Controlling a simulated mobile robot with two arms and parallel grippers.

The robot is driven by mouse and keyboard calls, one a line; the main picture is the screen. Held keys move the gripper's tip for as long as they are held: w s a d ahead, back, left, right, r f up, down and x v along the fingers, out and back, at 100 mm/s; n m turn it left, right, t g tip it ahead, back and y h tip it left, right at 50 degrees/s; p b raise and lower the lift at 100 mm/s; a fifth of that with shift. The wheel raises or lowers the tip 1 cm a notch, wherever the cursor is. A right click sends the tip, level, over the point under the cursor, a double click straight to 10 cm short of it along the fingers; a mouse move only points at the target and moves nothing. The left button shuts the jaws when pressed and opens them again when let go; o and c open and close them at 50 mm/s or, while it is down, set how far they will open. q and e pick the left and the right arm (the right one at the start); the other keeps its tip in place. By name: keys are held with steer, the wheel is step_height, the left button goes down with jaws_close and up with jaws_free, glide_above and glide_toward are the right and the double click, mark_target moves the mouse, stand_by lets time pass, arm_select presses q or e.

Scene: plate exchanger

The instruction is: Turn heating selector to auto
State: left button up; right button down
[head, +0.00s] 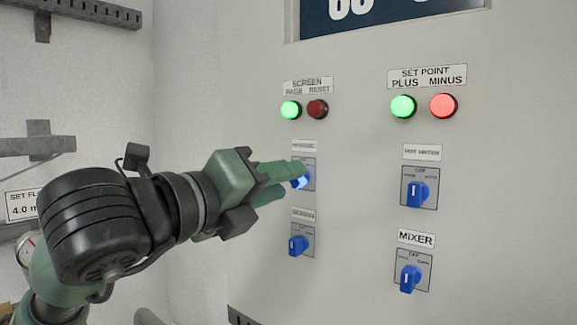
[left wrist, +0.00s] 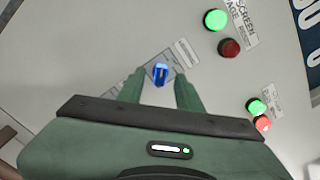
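A selector with a blue knob (head: 300,182) on a grey plate sits at the upper left of the selectors on the panel. The label above it is too small to read surely. My left gripper (head: 291,178) is in front of this selector and partly hides it. In the left wrist view, its two green fingers stand apart, one on each side of the blue knob (left wrist: 160,73), with gaps visible. The exact way the knob points is hard to tell. My right gripper is not in view.
Below is another blue selector (head: 299,244). To the right are the hot water selector (head: 417,192) and the mixer selector (head: 409,278). Screen buttons, green (head: 291,109) and dark red (head: 317,109), and set point buttons, green (head: 403,106) and red (head: 443,105), are above.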

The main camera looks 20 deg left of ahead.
arm_select(q)
steer(key=shift+p+x, duration=0.35)
steer(key=shift+x, duration=0.6)
jaws_close()
steer(key=m+b, duration=0.3)
steer(key=b, duration=0.1)
steer(key=m+b, duration=0.3)
steer(key=b, duration=0.1)
steer(key=shift+f+m, duration=0.2)
steer(key=shift+m, duration=0.1)
steer(key=shift+r+m+b, duration=0.2)
steer(key=shift+m+b, duration=2.5)
steer(key=shift+m, duration=2.9)
